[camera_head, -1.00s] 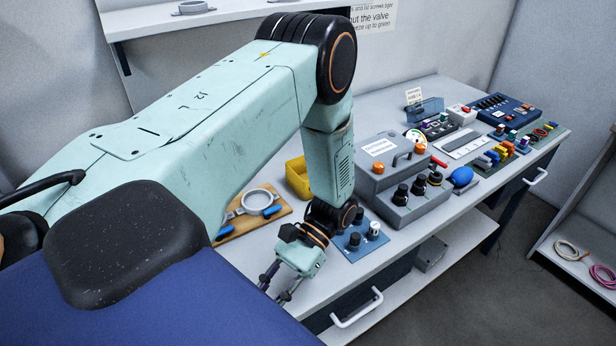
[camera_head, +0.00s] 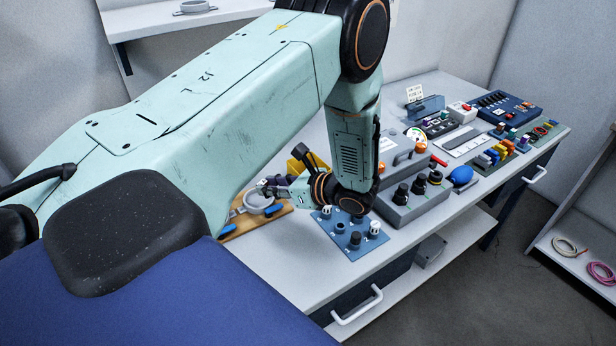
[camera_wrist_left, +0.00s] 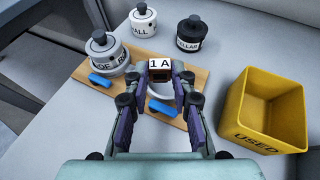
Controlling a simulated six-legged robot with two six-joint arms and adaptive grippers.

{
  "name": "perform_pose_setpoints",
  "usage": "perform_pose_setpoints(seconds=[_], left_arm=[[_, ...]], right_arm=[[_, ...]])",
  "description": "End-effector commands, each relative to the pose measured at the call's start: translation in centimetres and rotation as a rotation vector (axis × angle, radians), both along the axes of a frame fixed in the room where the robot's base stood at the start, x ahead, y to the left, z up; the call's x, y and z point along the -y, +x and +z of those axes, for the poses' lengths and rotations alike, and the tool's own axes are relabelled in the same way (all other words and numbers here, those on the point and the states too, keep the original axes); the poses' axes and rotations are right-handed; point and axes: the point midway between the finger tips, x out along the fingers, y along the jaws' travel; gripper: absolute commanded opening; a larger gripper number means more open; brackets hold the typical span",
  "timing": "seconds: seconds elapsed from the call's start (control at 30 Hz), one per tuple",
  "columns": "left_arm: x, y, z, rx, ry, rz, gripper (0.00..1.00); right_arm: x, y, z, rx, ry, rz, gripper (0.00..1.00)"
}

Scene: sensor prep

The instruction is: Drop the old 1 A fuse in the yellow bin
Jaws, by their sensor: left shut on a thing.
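My left gripper (camera_wrist_left: 160,98) is shut on a dark fuse (camera_wrist_left: 160,77) with a white label reading "1A". It holds the fuse over the wooden board in the left wrist view. The yellow bin (camera_wrist_left: 233,100), marked "USED", stands open to the right of the gripper, apart from it. I see nothing inside the bin. In the head view the left gripper (camera_head: 268,187) points left over the board, and my arm hides most of the bin (camera_head: 294,166). The fuse is too small to make out clearly there. My right gripper is not in view.
The wooden board (camera_wrist_left: 195,83) bears blue handles and a labelled pot (camera_wrist_left: 105,58). A white pot (camera_wrist_left: 143,22) and a black-topped pot (camera_wrist_left: 190,34) stand behind it. A blue panel with knobs (camera_head: 345,250) and a grey control box (camera_head: 400,208) lie to the right.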

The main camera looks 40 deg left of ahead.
Motion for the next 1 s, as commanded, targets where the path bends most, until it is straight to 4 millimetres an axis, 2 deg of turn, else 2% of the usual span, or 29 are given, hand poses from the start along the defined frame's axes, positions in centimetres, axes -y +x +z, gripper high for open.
perform_pose_setpoints(seconds=[0.2,0.43,0.53,0.7,1.0], left_arm=[[-0.4,6.0,2.5,0.002,-0.001,-0.278,0.14],[0.2,10.5,4.5,0.001,-0.001,-0.49,0.14],[0.5,11.4,4.9,0.0,-0.001,-0.537,0.14],[0.7,11.9,4.8,-0.001,-0.001,-0.561,0.14],[0.6,11.9,2.3,0.0,-0.001,-0.559,0.14]], right_arm=[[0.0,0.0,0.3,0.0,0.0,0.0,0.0],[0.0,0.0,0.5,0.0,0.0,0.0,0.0],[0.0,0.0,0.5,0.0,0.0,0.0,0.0],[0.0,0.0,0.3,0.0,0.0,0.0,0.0],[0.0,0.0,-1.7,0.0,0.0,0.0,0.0]])
